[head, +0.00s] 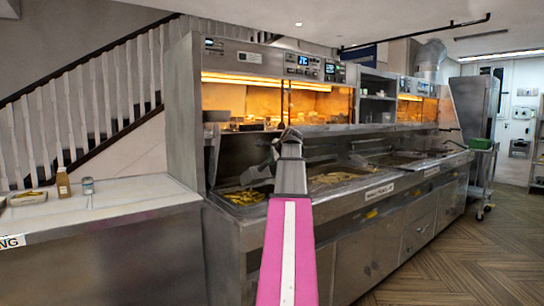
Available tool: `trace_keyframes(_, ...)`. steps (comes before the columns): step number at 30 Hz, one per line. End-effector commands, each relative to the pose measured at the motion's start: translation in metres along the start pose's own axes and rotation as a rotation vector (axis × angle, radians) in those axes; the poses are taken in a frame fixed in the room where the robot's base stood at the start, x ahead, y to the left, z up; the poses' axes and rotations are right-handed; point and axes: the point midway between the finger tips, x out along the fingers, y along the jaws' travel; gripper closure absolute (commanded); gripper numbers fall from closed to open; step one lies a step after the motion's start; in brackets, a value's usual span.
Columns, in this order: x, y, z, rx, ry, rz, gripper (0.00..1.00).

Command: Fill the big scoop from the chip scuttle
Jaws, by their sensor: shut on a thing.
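My gripper (289,133) is at the end of my raised arm, over the front of the steel frying range. It is shut on what looks like the big scoop (264,168), a grey metal shape just left of the gripper, partly hidden by my arm. A well of yellow chips (243,198) sits low at the left end of the range, below and left of the gripper. A second well with pale chips or batter (338,178) lies right of my arm. I cannot tell for sure which well is the chip scuttle, nor whether the scoop holds any chips.
A heated, lit cabinet (325,104) rises behind the wells. A side counter (110,215) at left holds a tray of chips (28,199), a brown bottle (63,183) and a small jar (88,186). The wooden floor (460,255) is open at the right, before a green-topped trolley (481,165).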

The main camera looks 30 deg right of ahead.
Motion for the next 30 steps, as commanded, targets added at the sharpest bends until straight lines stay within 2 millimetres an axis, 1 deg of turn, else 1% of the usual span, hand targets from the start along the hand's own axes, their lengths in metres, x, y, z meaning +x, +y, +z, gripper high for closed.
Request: trace_keyframes(30,0.032,0.051,-0.008,0.000,0.000,-0.001,1.00)
